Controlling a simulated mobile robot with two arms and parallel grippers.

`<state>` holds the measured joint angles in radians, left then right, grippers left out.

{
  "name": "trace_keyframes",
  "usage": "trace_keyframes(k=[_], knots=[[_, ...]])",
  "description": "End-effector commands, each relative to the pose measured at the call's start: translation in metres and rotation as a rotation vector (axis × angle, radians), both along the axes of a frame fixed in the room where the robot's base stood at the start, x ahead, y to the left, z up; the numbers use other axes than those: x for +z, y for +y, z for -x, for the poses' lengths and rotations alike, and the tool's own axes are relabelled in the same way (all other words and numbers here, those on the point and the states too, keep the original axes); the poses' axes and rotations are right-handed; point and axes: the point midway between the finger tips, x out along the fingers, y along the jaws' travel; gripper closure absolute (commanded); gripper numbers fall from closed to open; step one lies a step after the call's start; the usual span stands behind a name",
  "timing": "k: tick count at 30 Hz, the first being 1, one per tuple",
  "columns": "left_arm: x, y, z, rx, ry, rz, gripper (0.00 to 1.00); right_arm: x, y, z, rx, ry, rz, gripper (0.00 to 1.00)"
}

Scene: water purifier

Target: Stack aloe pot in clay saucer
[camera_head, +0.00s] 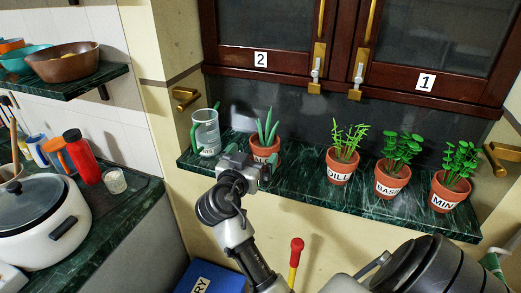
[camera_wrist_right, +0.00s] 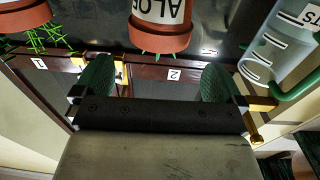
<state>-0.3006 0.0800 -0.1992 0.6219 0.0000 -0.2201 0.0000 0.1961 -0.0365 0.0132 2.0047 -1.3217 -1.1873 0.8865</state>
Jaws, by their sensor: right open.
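The aloe pot (camera_head: 264,149) is a terracotta pot with upright green leaves, standing on the green marble shelf. In the right wrist view, which is upside down, the aloe pot (camera_wrist_right: 162,28) shows its ALOE label and rim at the top, between the lines of the two fingers. My right gripper (camera_head: 250,165) is in front of the pot, partly covering it in the head view. Its green-padded fingers are spread and empty in the wrist view (camera_wrist_right: 158,78). I cannot make out a separate clay saucer. My left gripper is not in view.
A clear measuring jug (camera_head: 206,133) stands left of the aloe pot. Pots of dill (camera_head: 341,167), basil (camera_head: 391,181) and mint (camera_head: 449,192) stand to the right on the marble shelf (camera_head: 310,190). Dark cabinet doors (camera_head: 270,70) hang above. A rice cooker (camera_head: 40,222) is on the left counter.

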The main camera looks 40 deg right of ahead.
Motion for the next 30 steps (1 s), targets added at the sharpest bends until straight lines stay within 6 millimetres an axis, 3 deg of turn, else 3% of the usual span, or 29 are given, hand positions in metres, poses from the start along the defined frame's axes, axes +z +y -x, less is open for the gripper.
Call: trace_keyframes(k=[7, 16, 19, 23, 26, 27, 30], knots=[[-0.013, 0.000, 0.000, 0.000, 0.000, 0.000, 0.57, -0.002, 0.032, 0.015, 0.001, 0.000, -0.001, 0.00], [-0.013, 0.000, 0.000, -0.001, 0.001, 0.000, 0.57, 0.000, 0.038, 0.018, 0.001, 0.004, 0.002, 0.00], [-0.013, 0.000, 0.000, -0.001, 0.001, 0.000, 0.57, -0.014, 0.041, 0.009, 0.036, 0.049, 0.004, 0.00], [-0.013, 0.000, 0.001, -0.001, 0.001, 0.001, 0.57, -0.075, 0.058, -0.019, 0.180, 0.234, 0.010, 0.00], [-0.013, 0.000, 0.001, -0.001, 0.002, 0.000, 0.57, -0.154, 0.079, -0.037, 0.348, 0.437, 0.001, 0.00], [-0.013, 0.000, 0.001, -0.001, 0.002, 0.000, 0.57, -0.188, 0.088, -0.039, 0.417, 0.518, -0.010, 0.00], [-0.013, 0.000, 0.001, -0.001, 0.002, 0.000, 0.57, -0.274, 0.108, -0.029, 0.577, 0.702, -0.046, 0.00]])
